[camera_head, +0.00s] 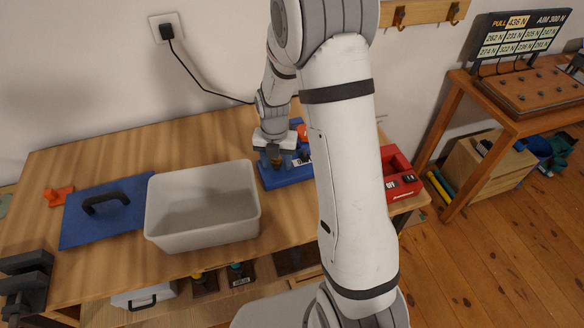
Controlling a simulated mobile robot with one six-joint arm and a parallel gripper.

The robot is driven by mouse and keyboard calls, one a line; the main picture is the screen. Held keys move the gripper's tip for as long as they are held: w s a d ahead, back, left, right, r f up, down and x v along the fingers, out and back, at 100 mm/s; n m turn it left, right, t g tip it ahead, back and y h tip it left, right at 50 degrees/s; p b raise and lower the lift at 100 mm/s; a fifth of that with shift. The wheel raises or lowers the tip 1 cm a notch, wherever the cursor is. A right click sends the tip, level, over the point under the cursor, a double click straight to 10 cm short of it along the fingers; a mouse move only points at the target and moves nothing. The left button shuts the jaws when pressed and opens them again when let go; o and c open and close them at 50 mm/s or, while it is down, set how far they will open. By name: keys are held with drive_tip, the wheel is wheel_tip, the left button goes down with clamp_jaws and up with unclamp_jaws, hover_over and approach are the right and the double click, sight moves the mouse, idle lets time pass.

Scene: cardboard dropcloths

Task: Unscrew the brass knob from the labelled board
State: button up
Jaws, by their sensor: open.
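The blue board (287,177) lies on the wooden workbench, right of the grey bin. A white label on it is mostly hidden behind my arm. My gripper (274,161) points down over the board's left part, with its fingers open. A small dark brownish-gold piece shows between or just below the fingers. It may be the brass knob, but it is too small and too covered to be sure. I cannot tell whether the fingers touch it. An orange-red knob (301,131) shows behind, at the board's far side.
The grey bin (166,211) stands close left of the board. Beyond it lie a blue panel with a black handle (78,222) and an orange piece (58,195). A red case (400,176) sits right of my arm. A black cable (205,88) runs down the wall.

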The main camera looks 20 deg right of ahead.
drive_tip(key=shift+r, duration=0.1)
wheel_tip(320, 180, up, 5)
drive_tip(key=p, duration=0.3)
idle(0.4)
